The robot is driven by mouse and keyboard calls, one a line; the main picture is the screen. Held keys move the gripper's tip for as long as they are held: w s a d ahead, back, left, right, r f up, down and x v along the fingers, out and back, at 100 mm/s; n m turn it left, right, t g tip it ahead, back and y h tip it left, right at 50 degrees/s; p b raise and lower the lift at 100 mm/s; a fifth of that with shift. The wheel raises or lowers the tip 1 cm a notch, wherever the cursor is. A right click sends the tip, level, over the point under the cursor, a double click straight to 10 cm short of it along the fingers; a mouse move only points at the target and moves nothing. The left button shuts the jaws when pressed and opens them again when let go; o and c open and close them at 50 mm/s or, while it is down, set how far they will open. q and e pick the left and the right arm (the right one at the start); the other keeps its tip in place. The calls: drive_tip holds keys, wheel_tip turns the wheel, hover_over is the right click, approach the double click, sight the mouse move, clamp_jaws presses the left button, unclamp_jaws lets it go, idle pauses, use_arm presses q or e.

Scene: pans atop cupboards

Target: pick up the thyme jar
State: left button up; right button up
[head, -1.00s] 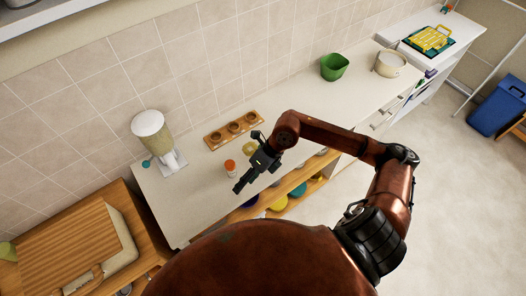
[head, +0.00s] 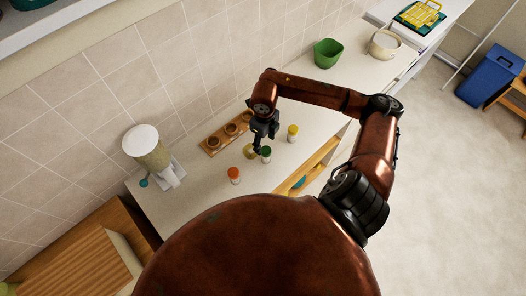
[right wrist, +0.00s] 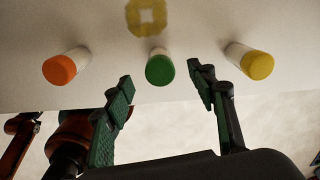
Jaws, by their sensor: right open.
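Three small white jars stand in a row on the counter: one orange-capped (head: 234,175), one green-capped (head: 266,154) and one yellow-capped (head: 292,131). No label can be read, so I cannot tell by name which is thyme. My right gripper (head: 260,146) points down at the green-capped jar. In the right wrist view, its open fingers (right wrist: 162,80) spread to either side of the green cap (right wrist: 160,70), with nothing held. The orange-capped jar (right wrist: 64,66) lies left of the fingers and the yellow-capped jar (right wrist: 254,62) right. My left gripper is out of view.
A wooden rack (head: 226,132) with round holes stands near the wall. A blender-like dispenser (head: 150,150) is at left, and a green bowl (head: 327,53) and pale pot (head: 384,44) at the back right.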

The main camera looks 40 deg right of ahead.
sight(266, 150)
drive_tip(key=f, duration=0.1)
drive_tip(key=s+f+p, duration=0.1)
drive_tip(key=shift+f, duration=0.4)
wheel_tip(266, 150, down, 3)
drive_tip(key=shift+d+f+p, duration=0.1)
drive_tip(key=shift+f+p, duration=0.05)
drive_tip(key=shift+p, duration=0.25)
drive_tip(key=c, duration=1.3)
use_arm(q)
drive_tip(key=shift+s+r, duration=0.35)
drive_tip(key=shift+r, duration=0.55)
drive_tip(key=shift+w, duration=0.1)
use_arm(e)
drive_tip(key=shift+w, duration=0.1)
